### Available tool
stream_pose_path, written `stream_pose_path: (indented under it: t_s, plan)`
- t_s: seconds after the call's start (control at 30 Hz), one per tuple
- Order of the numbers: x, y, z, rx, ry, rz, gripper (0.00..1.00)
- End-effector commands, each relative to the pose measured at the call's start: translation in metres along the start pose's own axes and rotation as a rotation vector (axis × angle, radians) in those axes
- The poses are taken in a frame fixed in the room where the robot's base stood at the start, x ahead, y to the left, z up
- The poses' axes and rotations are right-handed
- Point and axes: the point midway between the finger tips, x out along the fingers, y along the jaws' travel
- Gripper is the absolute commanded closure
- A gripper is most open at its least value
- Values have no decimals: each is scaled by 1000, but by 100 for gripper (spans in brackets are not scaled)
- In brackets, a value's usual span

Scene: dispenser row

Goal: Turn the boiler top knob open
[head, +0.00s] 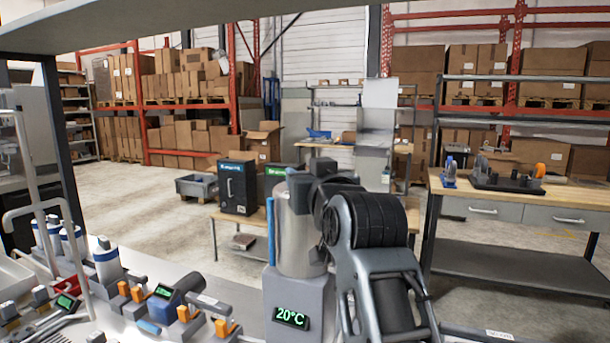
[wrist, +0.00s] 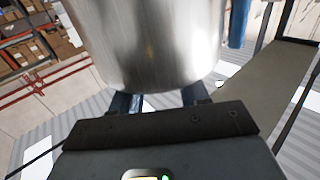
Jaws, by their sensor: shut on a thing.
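The boiler (head: 296,235) is a silver cylinder on a grey base with a green 20°C display (head: 291,317). A blue tube (head: 271,230) stands upright along its left side. My gripper (head: 302,180) is at the boiler's top, shut on the top knob, which the dark fingers and wrist mostly hide. How far the knob is turned cannot be told. In the wrist view the boiler's metal body (wrist: 150,40) fills the upper middle, close in front of the dark gripper body, and the blue tube shows at its right.
A pale pipe frame (head: 28,180) rises at the far left. A black box (head: 237,187) stands on a low table behind. A workbench (head: 530,195) is at right.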

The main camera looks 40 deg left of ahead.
Motion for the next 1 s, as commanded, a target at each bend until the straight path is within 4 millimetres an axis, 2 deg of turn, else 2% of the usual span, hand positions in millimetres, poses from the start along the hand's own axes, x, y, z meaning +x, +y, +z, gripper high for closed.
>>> stream_pose_path:
  t_s: [0.07,0.47,0.8,1.0]
  plan:
    - [0,6,4,-2,0,-55,86]
    - [2,9,9,-3,1,-382,86]
    - [5,11,3,3,0,-678,86]
    - [6,12,1,4,0,-797,86]
